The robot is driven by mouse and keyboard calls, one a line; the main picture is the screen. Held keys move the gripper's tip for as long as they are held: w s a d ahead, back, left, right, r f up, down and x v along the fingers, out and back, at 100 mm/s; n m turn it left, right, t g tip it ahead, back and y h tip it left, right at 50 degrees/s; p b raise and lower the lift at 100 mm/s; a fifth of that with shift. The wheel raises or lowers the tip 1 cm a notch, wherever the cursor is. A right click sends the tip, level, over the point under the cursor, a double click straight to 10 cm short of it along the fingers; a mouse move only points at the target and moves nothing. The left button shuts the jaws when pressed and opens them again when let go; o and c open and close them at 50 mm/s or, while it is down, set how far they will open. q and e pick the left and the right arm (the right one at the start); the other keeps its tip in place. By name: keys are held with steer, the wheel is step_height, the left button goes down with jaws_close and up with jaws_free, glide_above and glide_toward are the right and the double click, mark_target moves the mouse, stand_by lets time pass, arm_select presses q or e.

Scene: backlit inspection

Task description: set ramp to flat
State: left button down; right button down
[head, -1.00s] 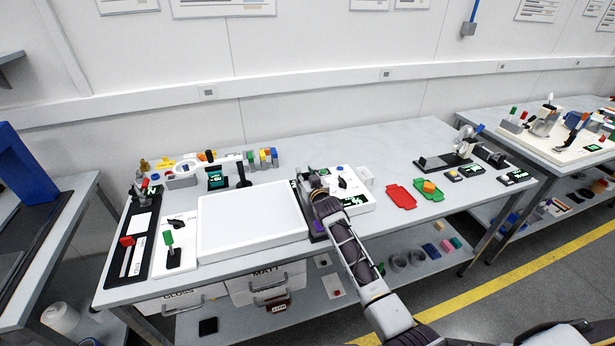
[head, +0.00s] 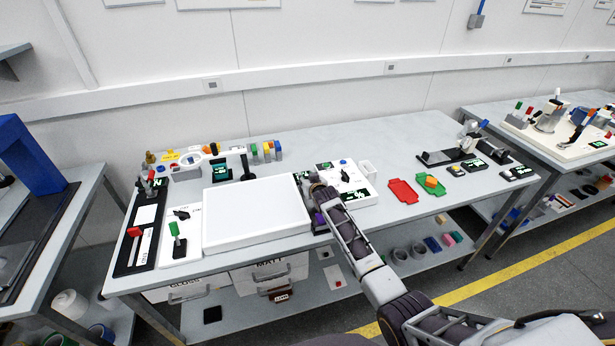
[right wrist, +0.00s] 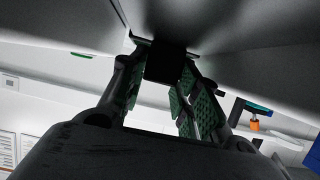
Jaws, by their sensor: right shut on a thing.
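A narrow dark control strip (head: 298,181) with a lit green display runs along the right side of the white light panel (head: 255,215). My right gripper (head: 314,189) is over this strip and hides much of it. In the right wrist view its green-padded fingers (right wrist: 165,92) are shut on a dark block-shaped knob (right wrist: 165,62). A purple part (head: 318,218) of the strip shows just in front of the gripper. The word ramp and the setting on the strip are too small or hidden to read. My left gripper is not in view.
A white control box (head: 346,184) with a black knob stands close right of the gripper. A green-handled lever (head: 175,236) and a red-knobbed slider (head: 134,232) are at the left.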

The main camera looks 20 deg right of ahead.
steer(key=shift+w+r, duration=0.2)
steer(key=shift+r, duration=0.1)
steer(key=c, duration=1.4)
jaws_free()
steer(key=o, duration=0.4)
steer(key=shift+w+f, duration=0.1)
steer(key=shift+f, duration=0.2)
steer(key=shift+c, duration=0.2)
steer(key=shift+f, duration=0.1)
steer(key=shift+s, duration=0.2)
